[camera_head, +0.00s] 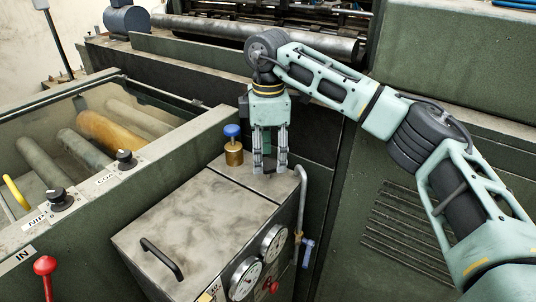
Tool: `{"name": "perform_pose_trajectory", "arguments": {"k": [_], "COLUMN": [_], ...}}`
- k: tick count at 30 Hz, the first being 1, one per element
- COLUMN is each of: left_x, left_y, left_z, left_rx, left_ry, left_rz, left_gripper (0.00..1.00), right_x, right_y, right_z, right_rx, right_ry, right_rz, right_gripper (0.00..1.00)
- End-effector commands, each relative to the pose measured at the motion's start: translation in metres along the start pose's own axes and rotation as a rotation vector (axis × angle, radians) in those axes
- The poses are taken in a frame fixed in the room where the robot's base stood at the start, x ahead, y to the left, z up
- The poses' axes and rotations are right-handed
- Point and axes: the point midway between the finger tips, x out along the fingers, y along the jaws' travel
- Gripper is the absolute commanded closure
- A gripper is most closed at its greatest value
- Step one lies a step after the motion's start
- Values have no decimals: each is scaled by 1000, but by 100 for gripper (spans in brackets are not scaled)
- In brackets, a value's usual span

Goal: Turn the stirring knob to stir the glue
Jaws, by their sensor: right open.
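A blue knob (232,130) on a brass fitting (234,152) stands upright on the top of a worn grey-green metal cabinet (190,236). No label on it shows, so I cannot tell for sure that it is the stirring knob. My right gripper (270,168) points down over the back right corner of the cabinet top, just right of the blue knob and apart from it. Its fingers are open. I cannot tell how high the fingertips are above the cabinet. No glue shows. My left gripper is out of view.
The cabinet has a black handle (162,258), gauges (245,278) and a grey pipe (300,205). Left, a roller trough carries black knobs (60,199) marked NIP and COAT, and a red-balled lever (45,266). A green machine wall stands behind and right.

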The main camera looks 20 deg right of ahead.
Motion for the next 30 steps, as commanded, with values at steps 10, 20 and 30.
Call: {"name": "perform_pose_trajectory", "arguments": {"k": [10,20,30], "left_x": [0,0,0], "left_y": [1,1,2], "left_z": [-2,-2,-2], "left_rx": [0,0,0], "left_ry": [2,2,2], "left_rz": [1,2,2], "left_gripper": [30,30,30], "right_x": [-71,-111,-114], "right_y": [1,1,1], "right_z": [-1,0,0], "right_rx": [0,1,-1], "right_ry": [2,1,1], "right_rz": [5,2,2], "right_gripper": [50,50,50]}}
